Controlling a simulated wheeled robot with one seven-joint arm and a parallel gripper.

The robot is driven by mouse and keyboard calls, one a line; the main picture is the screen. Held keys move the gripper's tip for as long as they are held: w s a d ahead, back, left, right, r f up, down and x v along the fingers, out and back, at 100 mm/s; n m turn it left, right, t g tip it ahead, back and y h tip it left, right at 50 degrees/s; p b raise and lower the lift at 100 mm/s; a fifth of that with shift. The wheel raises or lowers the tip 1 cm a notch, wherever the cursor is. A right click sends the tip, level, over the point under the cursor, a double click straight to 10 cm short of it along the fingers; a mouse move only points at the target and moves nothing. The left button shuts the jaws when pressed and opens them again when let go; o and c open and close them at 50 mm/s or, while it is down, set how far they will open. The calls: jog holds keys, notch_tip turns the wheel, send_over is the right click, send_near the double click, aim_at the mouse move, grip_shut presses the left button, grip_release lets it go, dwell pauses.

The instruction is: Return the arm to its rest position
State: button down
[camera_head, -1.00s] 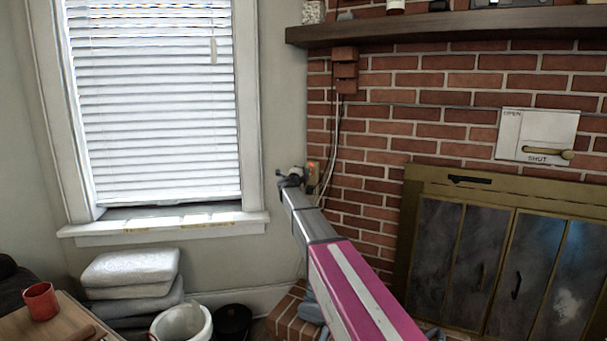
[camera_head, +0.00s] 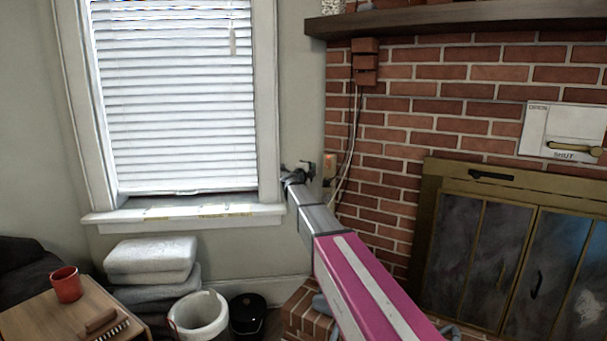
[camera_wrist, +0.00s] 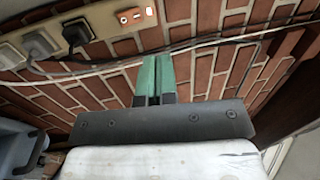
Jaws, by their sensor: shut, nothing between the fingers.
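My arm reaches from the lower right toward the wall corner in the head view, with its pink and white link nearest the camera. My gripper (camera_head: 299,170) is at its far end, small, just right of the window frame and in front of the brick wall's edge. In the wrist view my gripper (camera_wrist: 154,72) shows two green fingers side by side, shut with nothing held. A power strip (camera_wrist: 75,32) with plugs and cables is on the brick wall beyond the fingers.
A brick fireplace with brass-framed doors (camera_head: 473,260) and a mantel (camera_head: 450,22) stand to the right. A windowsill (camera_head: 185,217) is left of the arm. Below are folded stacked cloths (camera_head: 150,256), a white bucket (camera_head: 199,315), a black pot (camera_head: 247,315) and a table (camera_head: 60,312) with a red cup (camera_head: 66,284).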

jog(key=s+a+f+n+g+y, duration=0.2)
jog(key=s+f+n+y, duration=0.6)
jog(key=s+f+n, duration=0.3)
jog(key=s+a+f+n+g+y, duration=0.25)
jog(key=s+f+n+y, duration=0.55)
jog(key=f, duration=0.5)
jog(key=s+d+f+n+g+h, duration=0.1)
jog(key=s+d+f+n+g, duration=0.1)
jog(key=s, duration=0.7)
jog(key=s+d+f+n+g+h, duration=0.2)
jog(key=s+d+f+g, duration=0.2)
jog(key=s+f, duration=0.3)
jog(key=s+d+f+n+g+h, duration=0.1)
jog(key=s+d+f+g, duration=0.2)
jog(key=s, duration=0.9)
jog(key=f+g, duration=0.1)
jog(key=g, duration=0.1)
jog(key=shift+d+f+n+g+h, duration=0.3)
jog(key=shift+d+f+n+g, duration=0.05)
jog(key=shift+f+n, duration=0.05)
jog(key=shift+s, duration=0.2)
